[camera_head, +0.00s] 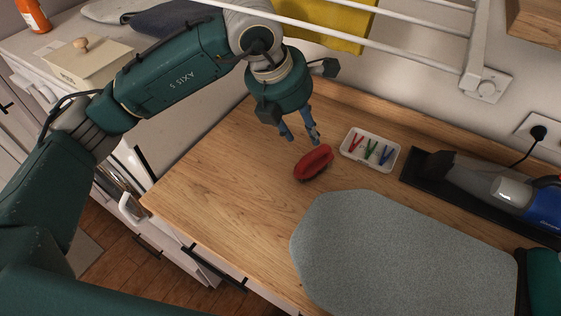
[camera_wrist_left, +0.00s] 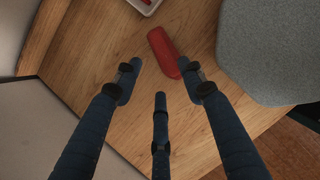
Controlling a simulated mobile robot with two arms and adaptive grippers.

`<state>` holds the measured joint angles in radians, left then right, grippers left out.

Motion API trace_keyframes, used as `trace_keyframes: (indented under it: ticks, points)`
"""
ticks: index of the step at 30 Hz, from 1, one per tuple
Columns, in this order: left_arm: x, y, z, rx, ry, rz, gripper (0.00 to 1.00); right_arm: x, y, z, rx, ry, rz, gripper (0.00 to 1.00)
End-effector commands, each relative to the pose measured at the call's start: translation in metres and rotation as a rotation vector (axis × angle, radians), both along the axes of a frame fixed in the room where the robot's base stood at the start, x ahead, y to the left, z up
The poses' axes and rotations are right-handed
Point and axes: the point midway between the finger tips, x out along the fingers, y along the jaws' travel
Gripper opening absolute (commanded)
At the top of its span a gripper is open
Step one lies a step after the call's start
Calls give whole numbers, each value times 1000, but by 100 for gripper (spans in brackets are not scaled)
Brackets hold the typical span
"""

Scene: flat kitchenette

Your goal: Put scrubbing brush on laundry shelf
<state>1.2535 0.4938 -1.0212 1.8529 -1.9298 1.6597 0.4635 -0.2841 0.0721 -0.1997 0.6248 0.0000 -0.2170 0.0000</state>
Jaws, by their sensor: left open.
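The red scrubbing brush (camera_head: 313,163) lies on the wooden counter (camera_head: 215,180), between the white tray and the grey ironing board. My left gripper (camera_head: 300,135) is open and empty, a little above the counter and just behind the brush in the head view. In the left wrist view the brush (camera_wrist_left: 163,50) lies ahead of the spread fingers of the left gripper (camera_wrist_left: 158,82), and one fingertip overlaps its near end. A wooden shelf (camera_head: 536,18) shows in part at the top right; I cannot tell if it is the laundry shelf. My right gripper is not in view.
A white tray (camera_head: 347,150) with coloured pegs stands right of the brush. The ironing board (camera_head: 400,250) covers the front right. A handheld vacuum (camera_head: 480,180) lies at the right. A white drying rack (camera_head: 420,58) with a yellow cloth (camera_head: 345,22) hangs above. The counter's left part is clear.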

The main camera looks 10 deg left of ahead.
Motion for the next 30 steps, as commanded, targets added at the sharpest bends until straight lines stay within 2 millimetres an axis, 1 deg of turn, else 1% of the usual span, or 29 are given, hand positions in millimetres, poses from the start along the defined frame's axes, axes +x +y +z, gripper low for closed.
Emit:
trace_keyframes:
  ticks: [2, 5, 9, 12, 17, 20, 24, 27, 30]
  points:
    - [1, -7, 1, 9, -5, -11, 41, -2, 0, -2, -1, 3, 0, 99]
    - [3, -10, -7, 15, -2, -12, 41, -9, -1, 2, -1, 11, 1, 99]
    - [9, -16, -27, 14, 0, -12, 41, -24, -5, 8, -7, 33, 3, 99]
    - [13, -20, -40, 12, -2, -12, 41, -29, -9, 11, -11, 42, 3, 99]
    - [17, -22, -51, 13, -4, -11, 41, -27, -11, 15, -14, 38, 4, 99]
    - [18, -24, -60, 13, -1, -11, 41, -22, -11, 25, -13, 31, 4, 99]
    - [22, -29, -81, 13, -1, -11, 41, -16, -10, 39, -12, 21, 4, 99]
    - [26, -32, -93, 11, -2, -11, 41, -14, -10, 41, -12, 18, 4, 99]
    - [28, -33, -99, 13, -5, -12, 41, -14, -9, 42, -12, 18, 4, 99]
